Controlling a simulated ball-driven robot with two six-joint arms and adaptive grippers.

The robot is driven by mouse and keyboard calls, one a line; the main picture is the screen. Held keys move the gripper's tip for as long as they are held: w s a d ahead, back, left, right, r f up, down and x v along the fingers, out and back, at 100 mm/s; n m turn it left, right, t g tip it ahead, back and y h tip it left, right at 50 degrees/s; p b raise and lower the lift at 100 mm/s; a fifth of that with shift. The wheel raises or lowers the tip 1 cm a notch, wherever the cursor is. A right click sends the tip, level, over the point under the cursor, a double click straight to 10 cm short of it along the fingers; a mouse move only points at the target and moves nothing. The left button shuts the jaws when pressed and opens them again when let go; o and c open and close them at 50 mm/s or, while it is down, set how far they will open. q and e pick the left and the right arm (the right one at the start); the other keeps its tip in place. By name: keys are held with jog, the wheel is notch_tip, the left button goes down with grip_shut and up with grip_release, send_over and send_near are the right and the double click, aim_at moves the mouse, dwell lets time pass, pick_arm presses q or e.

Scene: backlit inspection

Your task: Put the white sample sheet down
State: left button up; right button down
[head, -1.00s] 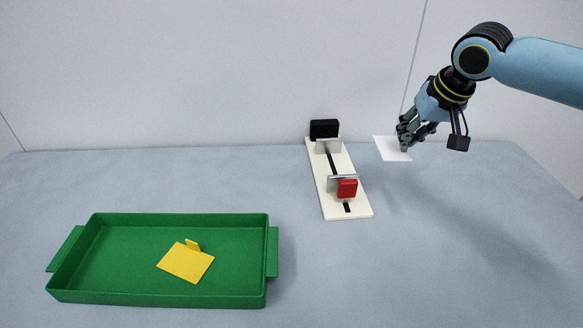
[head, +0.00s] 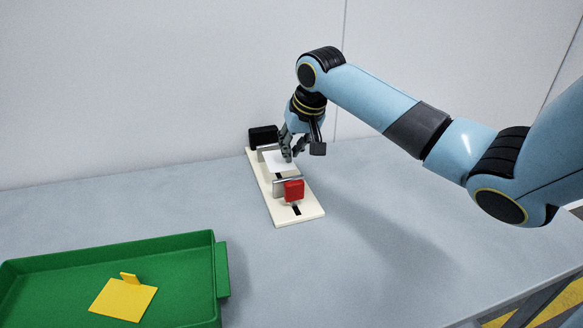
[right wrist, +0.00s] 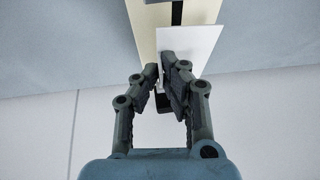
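The white sample sheet (head: 278,163) is over the cream fixture (head: 309,208), between its two upright metal plates. It also shows in the right wrist view (right wrist: 196,42), above the cream base. My right gripper (head: 290,152) is above the sheet with its fingers pointing down. In the right wrist view its fingertips (right wrist: 161,66) are close together on the sheet's small upright tab. I cannot tell whether the sheet touches the fixture. My left gripper is not in view.
A red block (head: 294,191) is at the fixture's near plate and a black block (head: 263,137) at its far end. A green tray (head: 190,251) with a yellow tabbed sheet (head: 123,299) stands at the front left. The table right of the fixture is clear.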

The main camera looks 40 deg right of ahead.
aim_at(292, 163)
jog(key=shift+f+b, duration=0.45)
jog(key=shift+f, duration=1.55)
jog(key=shift+f, duration=0.1)
jog(key=c, duration=1.5)
grip_release()
jog(key=p+v, duration=0.3)
jog(key=v, duration=0.9)
